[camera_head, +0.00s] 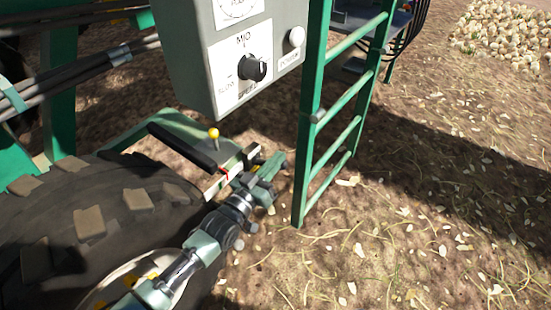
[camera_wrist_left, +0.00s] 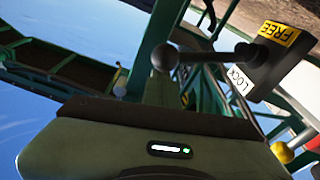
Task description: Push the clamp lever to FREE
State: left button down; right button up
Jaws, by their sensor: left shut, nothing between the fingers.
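The clamp lever (camera_wrist_left: 215,54) shows in the left wrist view as a dark rod with a round black knob (camera_wrist_left: 164,57). It joins a dark block with a yellow FREE label (camera_wrist_left: 278,33) and a white LOCK label (camera_wrist_left: 239,80). The rod meets the block near the gap between the labels, and I cannot tell which one it is set to. My left gripper (camera_head: 268,168) is shut and empty beside the green frame in the head view. Its body fills the bottom of the wrist view, close to the knob; contact is unclear. In the head view I cannot make the lever out.
A yellow-knobbed stick (camera_head: 213,133) stands on the green frame left of the gripper. A grey control box (camera_head: 205,55) hangs above. A green ladder (camera_head: 313,115) stands close on the right. A large tyre (camera_head: 110,215) is at left. Open ground lies right.

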pick_arm(q)
jog(key=shift+f, duration=0.1)
